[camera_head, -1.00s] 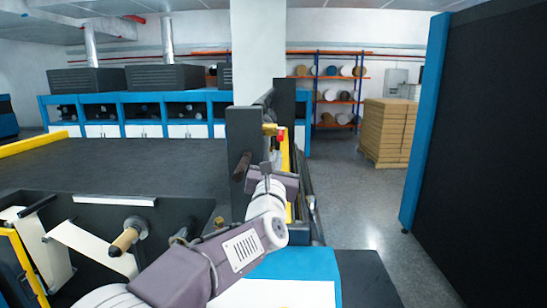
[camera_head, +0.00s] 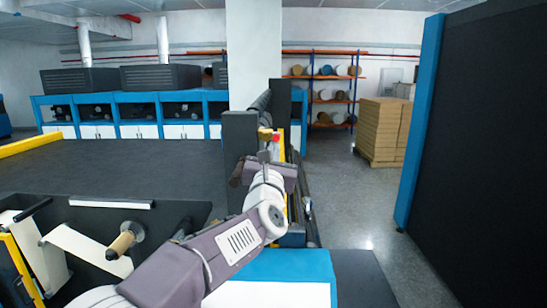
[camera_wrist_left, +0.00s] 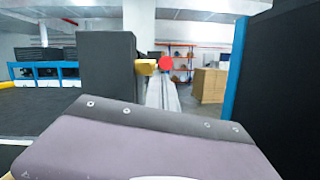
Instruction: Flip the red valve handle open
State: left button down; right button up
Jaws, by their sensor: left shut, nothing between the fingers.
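The red valve handle (camera_head: 276,138) is small in the head view, beside a brass-coloured valve body (camera_head: 265,134) on the side of a dark machine post. In the left wrist view the handle shows as a round red end (camera_wrist_left: 166,63), just right of the brass body (camera_wrist_left: 147,67). My left gripper (camera_head: 265,152) is shut and empty, just below and in front of the valve in the head view. I cannot tell whether it touches the handle. My grey-purple wrist housing fills the lower wrist view and hides what lies below. My right gripper is not in view.
The dark post (camera_head: 239,160) stands close left of the valve. A roll on a wooden-coloured core (camera_head: 122,243) sits at lower left. A tall dark blue-edged panel (camera_head: 470,150) stands at right. Open floor (camera_head: 350,215) lies between, with stacked cardboard (camera_head: 382,130) behind.

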pick_arm(q)
jog(key=r, duration=0.6)
jog(key=shift+w, duration=0.25)
jog(key=shift+w+r+p, duration=0.4)
jog(key=shift+r+p, duration=0.15)
jog(key=shift+r, duration=0.05)
jog(key=shift+w+r+p, duration=0.35)
jog(key=shift+r+p, duration=0.2)
jog(key=shift+r, duration=0.05)
jog(key=shift+w+r+p, duration=0.45)
jog(key=shift+w+r, duration=0.05)
jog(key=shift+r, duration=0.05)
jog(key=shift+s+a+r, duration=0.15)
jog(key=shift+a+r, duration=0.05)
jog(key=shift+r, duration=0.4)
jog(key=shift+r+p, duration=0.2)
jog(key=shift+p, duration=0.1)
